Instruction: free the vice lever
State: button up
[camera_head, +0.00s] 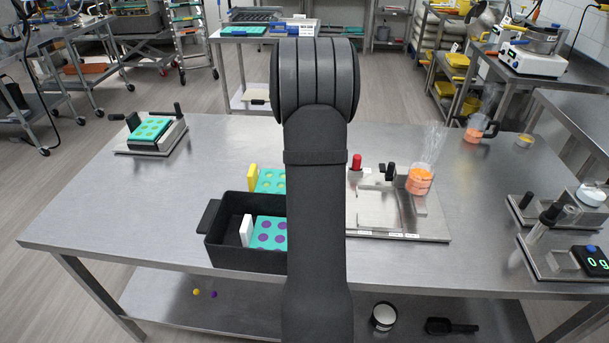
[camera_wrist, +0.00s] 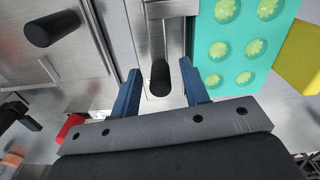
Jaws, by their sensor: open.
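In the wrist view, a black-gripped lever (camera_wrist: 160,76) stands between the two fingers of my gripper (camera_wrist: 161,74), on a metal fixture; I take it for the vice lever. One blue finger is on each side of it with gaps showing; depth is hard to judge. My gripper is open and empty. Right beside the lever lies a teal mould (camera_wrist: 240,45) with pale yellow-green cavities, which also shows in the head view (camera_head: 268,181). In the head view my arm hides the gripper and the lever.
A yellow block (camera_wrist: 301,55) is beside the mould. A second black knob (camera_wrist: 52,28) and a red knob (camera_wrist: 70,126) are on the left. In the head view, a black crate (camera_head: 222,251) stands nearer, and an orange-filled jug (camera_head: 420,182) stands right of the arm.

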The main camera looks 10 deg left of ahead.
jog(key=shift+c, duration=0.4)
grip_shut()
jog(key=shift+d, duration=0.1)
jog(key=d+m, duration=0.1)
jog(key=m, duration=0.2)
jog(key=shift+s+d+m, duration=0.1)
jog(key=shift+d+m, duration=0.2)
jog(key=shift+d, duration=0.05)
jog(key=m, duration=0.1)
jog(key=d+m, duration=0.1)
jog(key=shift+s+d+m, duration=0.15)
jog(key=shift+s+m, duration=0.15)
jog(key=m, duration=0.1)
jog(key=s+d+m, duration=0.1)
jog(key=m, duration=0.1)
jog(key=shift+d, duration=0.2)
jog(key=shift+s+d+m, duration=0.2)
jog(key=shift+s+m, duration=0.1)
jog(key=shift+m, duration=0.4)
jog(key=shift+s+d+m, duration=0.15)
jog(key=shift+s+m, duration=0.1)
jog(key=shift+m, duration=0.45)
jog(key=shift+o, duration=0.4)
grip_release()
jog(key=shift+s, duration=0.1)
